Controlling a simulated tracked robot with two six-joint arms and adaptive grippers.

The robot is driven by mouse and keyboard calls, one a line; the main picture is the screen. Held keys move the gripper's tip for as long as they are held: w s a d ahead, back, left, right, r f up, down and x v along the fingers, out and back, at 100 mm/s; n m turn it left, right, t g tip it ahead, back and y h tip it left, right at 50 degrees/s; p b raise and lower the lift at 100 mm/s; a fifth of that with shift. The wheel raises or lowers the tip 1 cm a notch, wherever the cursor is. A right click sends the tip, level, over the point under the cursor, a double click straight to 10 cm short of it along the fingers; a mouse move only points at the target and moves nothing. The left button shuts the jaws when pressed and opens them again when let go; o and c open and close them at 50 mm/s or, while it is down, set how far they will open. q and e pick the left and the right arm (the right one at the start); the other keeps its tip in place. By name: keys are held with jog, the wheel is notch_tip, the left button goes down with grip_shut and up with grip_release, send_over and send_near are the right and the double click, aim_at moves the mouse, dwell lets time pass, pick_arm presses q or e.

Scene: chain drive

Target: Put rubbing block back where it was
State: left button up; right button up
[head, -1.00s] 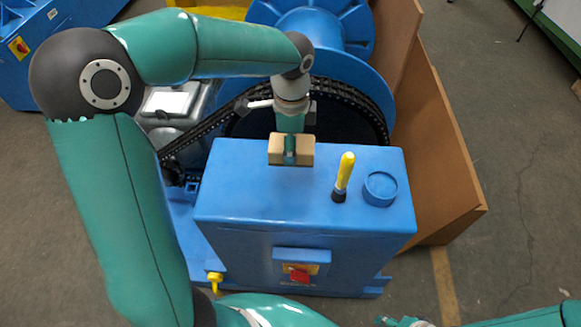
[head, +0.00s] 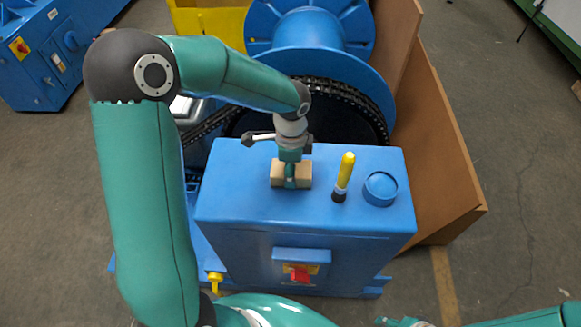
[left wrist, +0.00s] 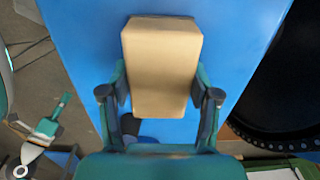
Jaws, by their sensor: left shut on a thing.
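In the left wrist view the block (left wrist: 162,65) lies between the two fingers (left wrist: 160,100), against the blue top. I cannot tell whether the block touches the top or is slightly above it. My right gripper's fingers are not seen; only a bit of my right arm shows at the bottom right.
A chain and a big blue spool (head: 310,35) are behind. A red switch (head: 300,274) is on the front. The top's front left is clear.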

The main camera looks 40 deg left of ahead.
pick_arm(q)
jog(key=o, duration=0.7)
jog(key=shift+f, duration=0.15)
jog(key=o, duration=0.5)
jog(key=shift+r, duration=0.2)
jog(key=shift+r, duration=0.15)
notch_tip(320, 180, up, 12)
jog(key=shift+f, duration=0.15)
